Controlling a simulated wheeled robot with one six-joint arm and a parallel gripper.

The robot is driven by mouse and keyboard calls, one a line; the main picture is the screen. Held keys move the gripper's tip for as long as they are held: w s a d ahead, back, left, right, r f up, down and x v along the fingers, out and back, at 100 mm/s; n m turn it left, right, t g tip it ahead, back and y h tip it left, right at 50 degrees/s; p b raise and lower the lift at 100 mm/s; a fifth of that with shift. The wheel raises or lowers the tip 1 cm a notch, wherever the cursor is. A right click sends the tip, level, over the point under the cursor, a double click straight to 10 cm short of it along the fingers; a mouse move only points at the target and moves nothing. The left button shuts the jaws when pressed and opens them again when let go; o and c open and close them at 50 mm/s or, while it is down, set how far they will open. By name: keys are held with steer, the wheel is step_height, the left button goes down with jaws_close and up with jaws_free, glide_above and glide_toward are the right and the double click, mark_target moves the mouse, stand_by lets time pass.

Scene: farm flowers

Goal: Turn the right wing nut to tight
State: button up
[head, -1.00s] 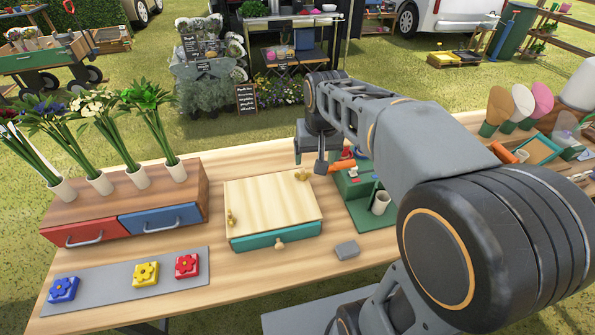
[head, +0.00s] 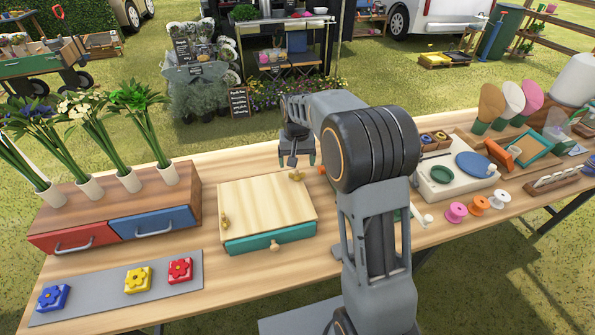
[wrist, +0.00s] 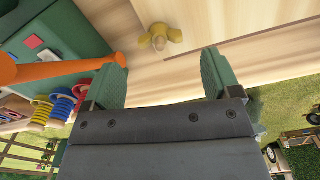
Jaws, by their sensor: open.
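The right wing nut (head: 296,174) is a small brass nut at the back right corner of a pale wooden press board (head: 262,203). It also shows near the top centre of the wrist view (wrist: 160,37), with three rounded lobes. A left wing nut (head: 225,221) sits at the board's left edge. My gripper (head: 298,160) is just behind the right wing nut in the head view. In the wrist view its green fingers (wrist: 160,75) are spread apart and empty, with the nut ahead of the gap between the tips, not between them.
The board rests on a teal box with a drawer (head: 275,247). An orange bar (wrist: 60,70) and a green block (wrist: 55,30) are close to the left finger in the wrist view. A wooden flower stand (head: 185,187) with drawers is left of the press.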

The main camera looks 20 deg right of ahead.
mark_target(297, 173)
steer(key=shift+f, duration=2.45)
steer(key=shift+c, duration=0.5)
steer(key=c, duration=0.7)
steer(key=shift+d, duration=0.1)
steer(key=shift+c, duration=0.6)
steer(key=shift+m, duration=0.3)
